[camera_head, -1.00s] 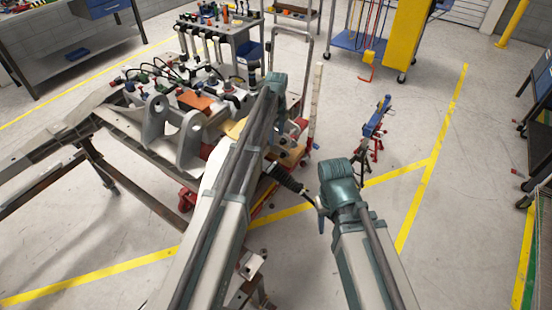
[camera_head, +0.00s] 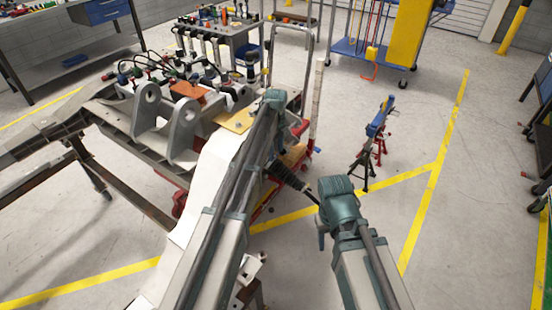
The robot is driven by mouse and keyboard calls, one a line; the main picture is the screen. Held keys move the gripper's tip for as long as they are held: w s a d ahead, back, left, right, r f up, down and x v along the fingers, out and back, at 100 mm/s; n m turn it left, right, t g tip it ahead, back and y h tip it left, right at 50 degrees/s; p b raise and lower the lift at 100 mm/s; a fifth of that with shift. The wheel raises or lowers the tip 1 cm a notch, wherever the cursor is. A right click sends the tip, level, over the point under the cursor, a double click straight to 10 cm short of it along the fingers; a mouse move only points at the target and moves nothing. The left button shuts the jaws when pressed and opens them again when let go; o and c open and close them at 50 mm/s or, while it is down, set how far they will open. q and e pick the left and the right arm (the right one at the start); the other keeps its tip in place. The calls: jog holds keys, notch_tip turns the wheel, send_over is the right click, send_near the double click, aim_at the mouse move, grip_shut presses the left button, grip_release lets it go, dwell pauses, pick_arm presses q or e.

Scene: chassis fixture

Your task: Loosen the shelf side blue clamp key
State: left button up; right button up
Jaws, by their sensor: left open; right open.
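The chassis fixture (camera_head: 212,158) fills the left middle of the head view. Its top carries upright grey brackets (camera_head: 150,107), an orange-brown block (camera_head: 188,91), a tan plate (camera_head: 238,121) and hoses. Small blue parts show near its back and right edge, one a small blue piece (camera_head: 317,150) low by the upright post. I cannot tell which is the clamp key. My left arm reaches up over the chassis's right part and hides some of it. My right arm stands over the floor to its right.
A tool cart (camera_head: 240,38) stands behind the chassis. A blue bar on red and black stands (camera_head: 377,122) stands on the floor to the right. A blue-based rack with a yellow panel (camera_head: 400,35) is at the back. Clear floor with yellow lines (camera_head: 425,200) lies at right.

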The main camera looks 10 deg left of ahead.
pick_arm(q)
jog(key=shift+f, duration=0.35)
jog(key=shift+r, duration=0.1)
pick_arm(e)
jog(key=shift+f, duration=0.25)
pick_arm(q)
grip_shut()
